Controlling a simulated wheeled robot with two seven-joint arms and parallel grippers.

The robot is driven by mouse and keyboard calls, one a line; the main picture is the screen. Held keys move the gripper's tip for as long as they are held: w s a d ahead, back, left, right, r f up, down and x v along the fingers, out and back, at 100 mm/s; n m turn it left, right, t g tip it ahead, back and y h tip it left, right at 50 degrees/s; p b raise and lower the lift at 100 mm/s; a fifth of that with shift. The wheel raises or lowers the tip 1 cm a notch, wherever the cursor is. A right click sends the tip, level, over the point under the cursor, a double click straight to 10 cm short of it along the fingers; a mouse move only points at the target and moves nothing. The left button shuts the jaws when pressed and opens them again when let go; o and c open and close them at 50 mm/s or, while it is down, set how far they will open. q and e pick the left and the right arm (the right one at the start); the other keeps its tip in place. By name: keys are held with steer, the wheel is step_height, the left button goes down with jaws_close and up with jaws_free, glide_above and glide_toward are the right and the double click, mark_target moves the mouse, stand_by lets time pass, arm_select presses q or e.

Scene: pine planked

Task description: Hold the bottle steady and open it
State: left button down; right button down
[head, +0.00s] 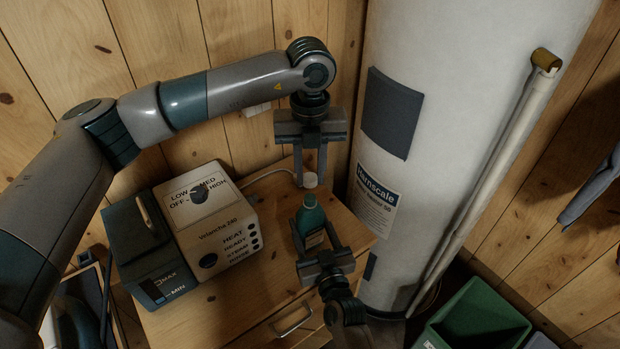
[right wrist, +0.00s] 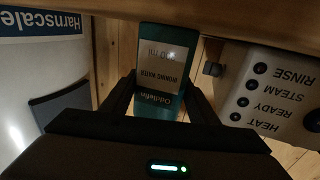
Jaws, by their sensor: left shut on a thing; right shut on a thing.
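The teal bottle (head: 309,218) stands upright near the cabinet's right back part. Its white cap (head: 310,180) is at the top, between the fingers of my left gripper (head: 311,177), which reaches down from above and is shut on it. Whether the cap still touches the neck is hard to tell. My right gripper (head: 314,232) comes from the front and is shut on the bottle's body. In the right wrist view the bottle (right wrist: 163,112) sits between both fingers, its pale label reading "Oddlefin" and "ironing water". The bottle's top is out of that view.
A white steam unit (head: 215,220) with a dial and a dark water tank (head: 146,245) stands left on the wooden cabinet (head: 240,312). A white boiler tank (head: 440,120) and pipe (head: 490,180) rise close on the right. A green bin (head: 478,318) sits at lower right.

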arm_select(q)
steer(key=shift+r, duration=0.15)
arm_select(e)
steer(key=c, duration=0.6)
jaws_free()
steer(key=shift+s, duration=0.1)
arm_select(q)
step_height(320, 180, down, 3)
steer(key=shift+r+b, duration=0.2)
steer(key=shift+b, duration=1.05)
arm_select(e)
steer(key=v, duration=1.2)
